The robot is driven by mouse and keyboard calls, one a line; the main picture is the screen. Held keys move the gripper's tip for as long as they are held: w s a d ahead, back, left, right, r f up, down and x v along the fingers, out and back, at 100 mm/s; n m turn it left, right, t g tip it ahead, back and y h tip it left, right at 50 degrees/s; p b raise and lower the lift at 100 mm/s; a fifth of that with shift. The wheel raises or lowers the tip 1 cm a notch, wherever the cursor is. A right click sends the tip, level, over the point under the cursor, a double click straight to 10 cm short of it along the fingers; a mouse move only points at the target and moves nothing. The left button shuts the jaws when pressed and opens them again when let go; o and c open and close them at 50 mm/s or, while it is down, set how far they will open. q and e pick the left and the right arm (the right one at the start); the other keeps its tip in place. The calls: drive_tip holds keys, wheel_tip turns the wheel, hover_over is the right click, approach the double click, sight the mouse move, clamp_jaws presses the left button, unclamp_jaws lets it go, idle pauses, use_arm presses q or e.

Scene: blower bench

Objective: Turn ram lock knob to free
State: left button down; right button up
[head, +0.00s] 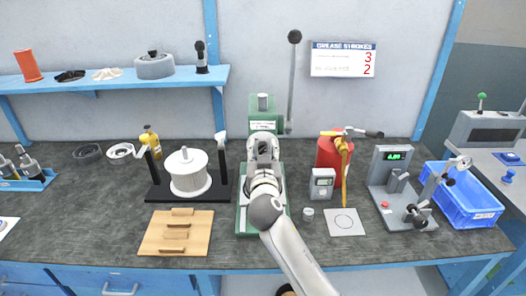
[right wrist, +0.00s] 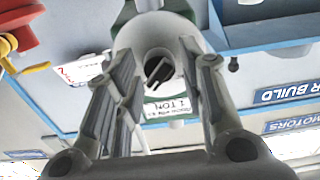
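The green arbor press (head: 263,112) stands at the back middle of the bench, with a long lever ending in a black ball. My right gripper (head: 263,147) is in front of the press and hides much of its middle. In the right wrist view, the fingers of my right gripper (right wrist: 160,66) are apart, on either side of a pale round housing (right wrist: 126,40). A dark bar-shaped piece, seemingly the ram lock knob (right wrist: 159,70), sits in its centre. I see no finger touching it. A "1 TON" label shows below it. My left gripper is not in view.
Left of the press are a white spool on a black stand (head: 189,172) and a wooden board (head: 174,234). Right are a red canister (head: 329,152), a small grey meter (head: 322,184), a digital gauge stand (head: 391,165) and a blue crate (head: 462,207).

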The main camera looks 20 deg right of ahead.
drive_tip(key=c, duration=0.7)
drive_tip(key=shift+o, duration=0.2)
drive_tip(key=shift+n, duration=0.3)
drive_tip(key=n+p, duration=0.1)
drive_tip(key=n, duration=0.1)
drive_tip(key=shift+n, duration=0.4)
drive_tip(key=n+p, duration=0.1)
drive_tip(key=n, duration=0.3)
drive_tip(key=shift+a+n, duration=0.1)
drive_tip(key=shift+n, duration=0.2)
drive_tip(key=n+p, duration=0.2)
drive_tip(key=n, duration=0.3)
drive_tip(key=shift+p, duration=0.35)
drive_tip(key=shift+f+n+p, duration=0.15)
drive_tip(key=shift+n+p, duration=0.8)
drive_tip(key=shift+n, duration=1.55)
